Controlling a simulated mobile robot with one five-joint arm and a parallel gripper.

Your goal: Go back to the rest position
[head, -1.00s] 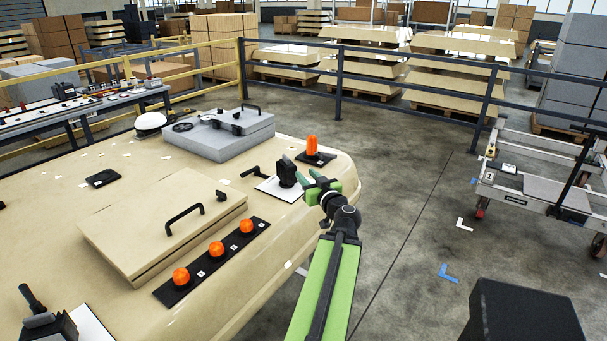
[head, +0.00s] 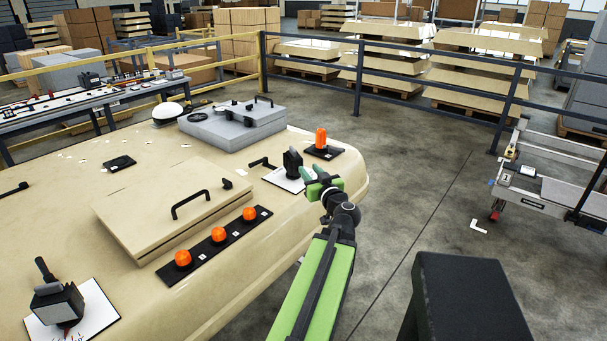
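My arm, with a green upper link, reaches from the bottom middle toward the near right corner of the beige cab panel (head: 70,225). My gripper (head: 313,173) is at its end, with two green fingers that look apart and nothing visible between them. Just left of the fingers in the picture is a black switch (head: 292,162) on a white plate. From this view I cannot tell whether the gripper touches it.
An orange knob (head: 321,138) stands behind the gripper. Orange buttons (head: 218,235) and a handled beige lid (head: 150,215) lie left of my arm. A grey box (head: 232,125) sits farther back. A trolley (head: 550,190) stands right; the floor (head: 420,190) between is clear.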

